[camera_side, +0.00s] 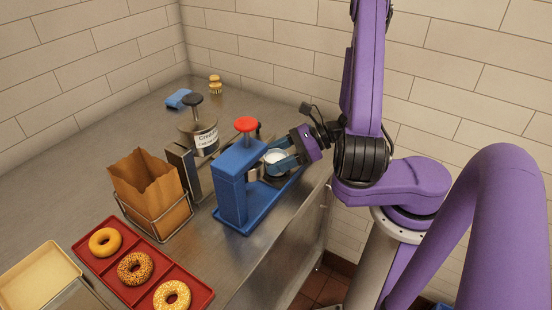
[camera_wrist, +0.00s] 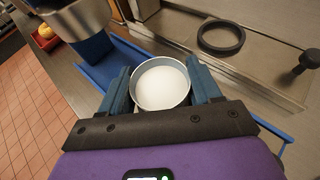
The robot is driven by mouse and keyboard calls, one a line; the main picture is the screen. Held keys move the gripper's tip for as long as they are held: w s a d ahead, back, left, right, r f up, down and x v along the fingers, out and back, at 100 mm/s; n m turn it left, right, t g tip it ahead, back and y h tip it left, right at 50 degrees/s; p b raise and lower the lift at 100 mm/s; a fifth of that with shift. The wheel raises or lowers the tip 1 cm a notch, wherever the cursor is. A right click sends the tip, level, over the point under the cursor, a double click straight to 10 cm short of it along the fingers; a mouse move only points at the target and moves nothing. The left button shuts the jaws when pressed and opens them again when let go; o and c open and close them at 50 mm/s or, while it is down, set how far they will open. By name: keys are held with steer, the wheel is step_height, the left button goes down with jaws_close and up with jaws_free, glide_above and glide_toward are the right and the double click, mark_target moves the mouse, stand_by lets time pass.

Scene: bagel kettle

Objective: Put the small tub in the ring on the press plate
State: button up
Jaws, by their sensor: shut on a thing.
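The small tub (camera_wrist: 161,84) is a round, pale metal cup with a white inside, upright between my gripper's blue fingers (camera_wrist: 160,90). My gripper (camera_side: 283,158) is shut on the tub, which also shows in the side view (camera_side: 275,156). The blue press (camera_side: 232,190) has a red knob (camera_side: 246,125) and a blue base (camera_side: 285,190); the tub is over or on this base, and the gap below it cannot be judged. A dark ring (camera_wrist: 221,37) lies empty on a steel surface beyond the tub in the wrist view. The press plate under the tub is hidden.
A labelled canister with a black knob (camera_side: 200,135) and a paper bag in a wire stand (camera_side: 150,190) are left of the press. A red tray (camera_side: 205,299) holds bagels (camera_side: 135,268). A blue sponge (camera_side: 178,98) lies farther back. The counter edge is close on the right.

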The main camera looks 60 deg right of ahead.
steer(key=shift+f, duration=0.25)
steer(key=shift+f, duration=0.15)
steer(key=o, duration=1.2)
